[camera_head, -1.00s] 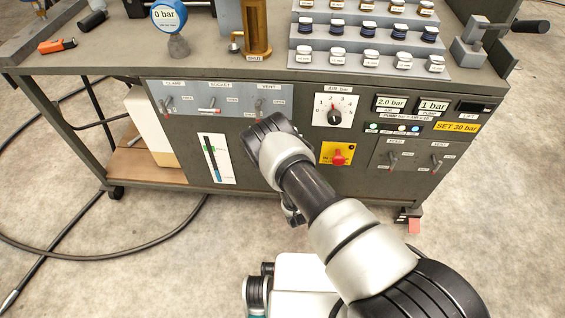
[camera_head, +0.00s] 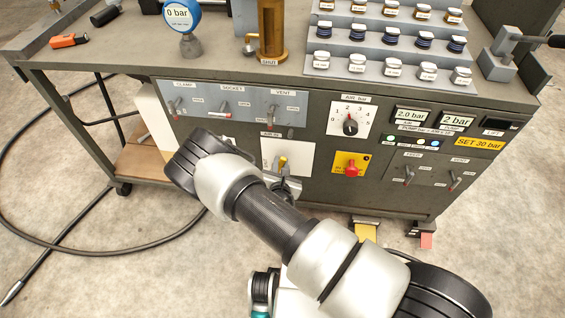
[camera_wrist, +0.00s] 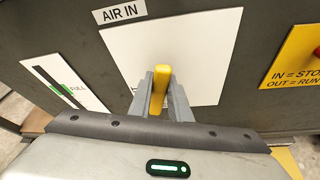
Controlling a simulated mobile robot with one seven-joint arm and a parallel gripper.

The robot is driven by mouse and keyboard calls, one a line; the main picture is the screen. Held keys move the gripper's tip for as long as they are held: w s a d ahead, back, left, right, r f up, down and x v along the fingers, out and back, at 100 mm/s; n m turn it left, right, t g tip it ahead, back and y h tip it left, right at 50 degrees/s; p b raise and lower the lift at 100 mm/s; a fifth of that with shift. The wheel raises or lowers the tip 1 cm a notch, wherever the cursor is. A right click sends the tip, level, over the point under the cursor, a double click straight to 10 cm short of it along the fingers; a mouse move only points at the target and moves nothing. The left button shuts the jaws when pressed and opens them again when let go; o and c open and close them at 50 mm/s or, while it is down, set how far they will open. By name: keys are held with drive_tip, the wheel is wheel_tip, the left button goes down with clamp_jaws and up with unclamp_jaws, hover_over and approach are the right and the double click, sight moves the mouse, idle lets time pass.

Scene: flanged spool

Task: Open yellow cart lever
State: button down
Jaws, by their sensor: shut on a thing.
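The yellow lever (camera_wrist: 159,88) stands out in front of a white plate labelled AIR IN on the cart's front. It also shows small in the head view (camera_head: 283,162), just beyond my wrist. My gripper (camera_wrist: 160,98) is shut on the lever, with one grey finger on each side of its yellow handle. The lever's pivot and lower end are hidden behind the fingers and the gripper body. I cannot tell from the plate which lever position is open.
A red knob on a yellow plate (camera_head: 351,164) is right of the lever. Clamp, socket and vent levers sit on a blue-grey panel (camera_head: 246,106) above. A level gauge (camera_wrist: 62,85) is at left. A black hose (camera_head: 100,252) lies on the floor.

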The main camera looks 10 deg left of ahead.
drive_tip(key=shift+w+r, duration=0.1)
drive_tip(key=shift+r, duration=0.05)
drive_tip(key=c, duration=1.6)
unclamp_jaws()
drive_tip(key=shift+c, duration=0.2)
drive_tip(key=p+v, duration=0.3)
drive_tip(key=v, duration=1.4)
drive_tip(key=shift+s, duration=0.25)
